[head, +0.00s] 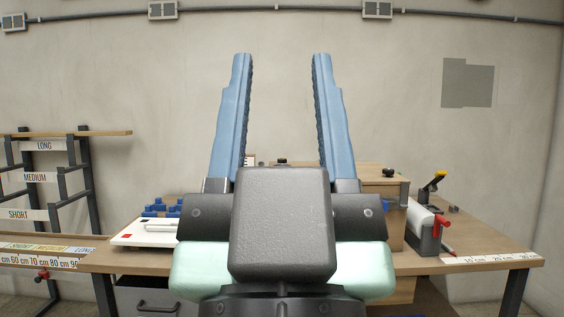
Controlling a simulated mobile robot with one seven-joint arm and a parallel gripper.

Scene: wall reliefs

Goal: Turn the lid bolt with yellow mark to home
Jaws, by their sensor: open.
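My gripper (282,58) fills the middle of the head view. Its two blue fingers point up and stand wide apart, with nothing between them. A wooden box (394,220) on the workbench is mostly hidden behind my gripper. Two black knobs show at its top, one (282,162) between the fingers and one (388,173) to their right. I cannot make out a yellow mark on either knob, and cannot tell which is the lid bolt. My gripper's tips appear above the box in the picture.
The workbench (470,259) carries a white board (146,233) with blue pieces (160,208) at left. At right is a grey and white device (425,228) with a red handle, and a yellow-ended lever (435,183). A labelled rack (45,175) stands far left.

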